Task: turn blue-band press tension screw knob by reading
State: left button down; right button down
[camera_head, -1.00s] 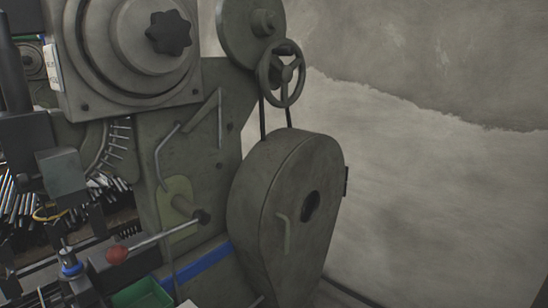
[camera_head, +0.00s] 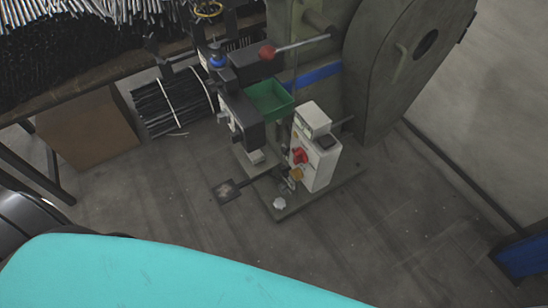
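The press with a blue band (camera_head: 318,74) stands at the upper middle, with its rounded guard (camera_head: 395,85) at the right. A lever with a red ball (camera_head: 267,52) sticks out to the left of its body. A small blue-ringed part (camera_head: 217,61) sits on the dark mechanism in front. A white control box (camera_head: 316,152) with a red switch (camera_head: 299,155) and a yellow button (camera_head: 296,174) stands on a base plate; a pale knob (camera_head: 279,204) is near the plate's front corner. I cannot tell which part is the tension screw knob. Neither gripper is in view.
A green bin (camera_head: 270,100) sits behind the control box. A wire bundle (camera_head: 172,103) and a brown box (camera_head: 88,130) are at the left, near racks of rods (camera_head: 60,50). A blue object (camera_head: 523,257) is at the right edge. The floor (camera_head: 390,220) in front is clear.

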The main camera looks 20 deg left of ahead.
aim_at(283, 170)
jog(key=k+j+z, duration=0.15)
jog(key=k+j, duration=0.4)
jog(key=j, duration=0.2)
jog(key=k+j+z, duration=0.1)
jog(key=k+j, duration=0.45)
jog(key=j, duration=0.15)
